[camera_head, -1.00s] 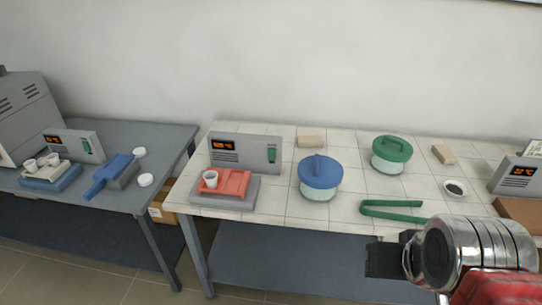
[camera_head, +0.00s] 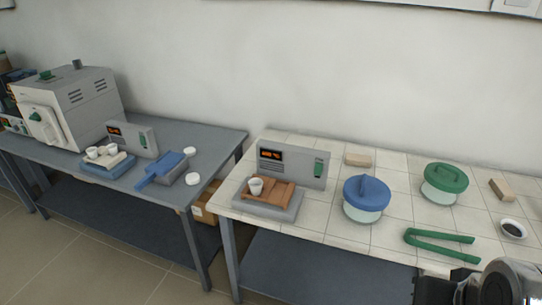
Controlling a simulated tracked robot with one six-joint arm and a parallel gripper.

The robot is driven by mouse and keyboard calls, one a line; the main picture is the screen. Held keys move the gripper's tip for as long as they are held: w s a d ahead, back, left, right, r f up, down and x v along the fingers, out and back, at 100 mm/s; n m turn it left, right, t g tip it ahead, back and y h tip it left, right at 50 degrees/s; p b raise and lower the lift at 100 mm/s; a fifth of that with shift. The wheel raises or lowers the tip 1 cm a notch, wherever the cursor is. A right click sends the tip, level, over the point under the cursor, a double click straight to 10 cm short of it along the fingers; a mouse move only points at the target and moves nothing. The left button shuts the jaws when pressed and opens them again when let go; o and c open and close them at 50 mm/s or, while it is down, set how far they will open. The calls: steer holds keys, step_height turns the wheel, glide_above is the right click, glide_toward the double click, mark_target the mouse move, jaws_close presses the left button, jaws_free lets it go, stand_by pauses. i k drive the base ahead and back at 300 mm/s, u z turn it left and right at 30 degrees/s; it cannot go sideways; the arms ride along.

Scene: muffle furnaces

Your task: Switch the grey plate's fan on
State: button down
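The grey plate (camera_head: 292,213) lies at the left front of the white tiled table. A brown rack (camera_head: 278,193) with a white cup (camera_head: 256,186) sits on it. Just behind stands a grey panel (camera_head: 293,173) with slots, a lit orange display (camera_head: 271,154) and a green switch (camera_head: 320,167) at its right end. The switch's setting is too small to read. My gripper (camera_head: 434,290) shows only in part at the bottom right corner, well away from the panel. Its fingers cannot be made out.
A blue-lidded pot (camera_head: 367,195), a green-lidded pot (camera_head: 443,184) and green tongs (camera_head: 440,244) stand right of the plate.

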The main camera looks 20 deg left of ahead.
mark_target(318, 167)
steer(key=u, duration=0.55)
steer(key=k, duration=1.35)
steer(key=u, duration=0.75)
steer(key=i, duration=0.65)
steer(key=u, duration=0.45)
steer(key=i, duration=1.75)
steer(key=z, duration=0.85)
steer(key=i, duration=0.55)
steer(key=z, duration=0.35)
